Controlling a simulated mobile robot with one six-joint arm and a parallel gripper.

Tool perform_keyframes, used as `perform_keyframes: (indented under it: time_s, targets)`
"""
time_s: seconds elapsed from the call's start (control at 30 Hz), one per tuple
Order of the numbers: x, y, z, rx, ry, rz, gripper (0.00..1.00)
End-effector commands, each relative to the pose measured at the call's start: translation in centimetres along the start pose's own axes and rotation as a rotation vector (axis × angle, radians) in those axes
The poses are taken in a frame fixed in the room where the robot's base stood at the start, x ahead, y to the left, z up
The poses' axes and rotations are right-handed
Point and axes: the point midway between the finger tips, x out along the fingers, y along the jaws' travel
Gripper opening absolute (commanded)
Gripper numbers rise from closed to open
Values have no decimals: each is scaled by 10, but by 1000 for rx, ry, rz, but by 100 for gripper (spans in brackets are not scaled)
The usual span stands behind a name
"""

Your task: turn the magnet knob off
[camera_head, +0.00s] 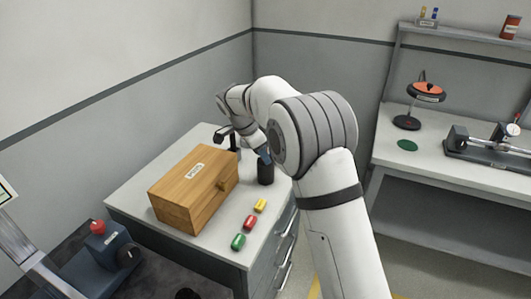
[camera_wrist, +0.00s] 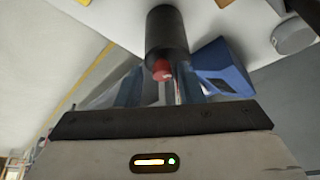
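No knob can be clearly told as the magnet knob. A dial gauge (camera_head: 513,130) stands on the right bench beside a grey metal fixture (camera_head: 487,149); any knob there is too small to make out. My gripper (camera_head: 264,156) is over the right edge of the left cabinet, just above a black cylinder (camera_head: 266,174). In the wrist view the black cylinder (camera_wrist: 167,35) shows a red end, lying between and beyond my fingers (camera_wrist: 162,88). The fingers look apart, with nothing clearly held. A blue block (camera_wrist: 224,68) is close to the right finger.
A wooden box (camera_head: 185,190) and yellow, red and green small blocks (camera_head: 250,222) occupy the cabinet top (camera_head: 137,187). A blue box with a red button (camera_head: 97,227) is at lower left. The right bench (camera_head: 400,157) also holds a black-and-orange lamp-like item (camera_head: 425,92).

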Motion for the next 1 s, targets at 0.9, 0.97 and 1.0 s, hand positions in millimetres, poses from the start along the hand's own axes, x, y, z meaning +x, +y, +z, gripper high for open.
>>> perform_keyframes:
  time_s: [0.9,0.97,1.0]
  targets:
    - [3,2,0,-101,-1,-43,0]
    - [3,3,0,-138,-1,-57,0]
    - [3,3,0,-163,-1,-69,0]
